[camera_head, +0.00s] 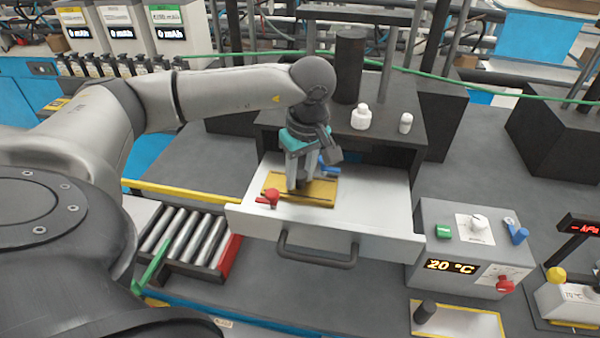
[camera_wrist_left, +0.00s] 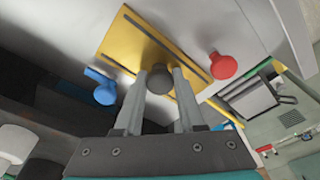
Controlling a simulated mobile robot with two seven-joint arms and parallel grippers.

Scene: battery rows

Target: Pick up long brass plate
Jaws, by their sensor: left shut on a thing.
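The long brass plate (camera_head: 318,193) lies flat in the open white drawer, and it fills the upper middle of the left wrist view (camera_wrist_left: 128,45). A dark round knob (camera_wrist_left: 159,79) stands on the plate. My left gripper (camera_head: 298,186) points down at the plate. Its two fingers (camera_wrist_left: 160,82) are shut on the dark knob, one on each side of it. My right gripper is not in view.
The drawer (camera_head: 385,220) is pulled out from a dark cabinet. A red knob (camera_head: 270,196) and a blue knob (camera_head: 328,168) stand close beside the plate. White bottles (camera_head: 361,118) stand on the cabinet top. A control box (camera_head: 470,262) is at the right.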

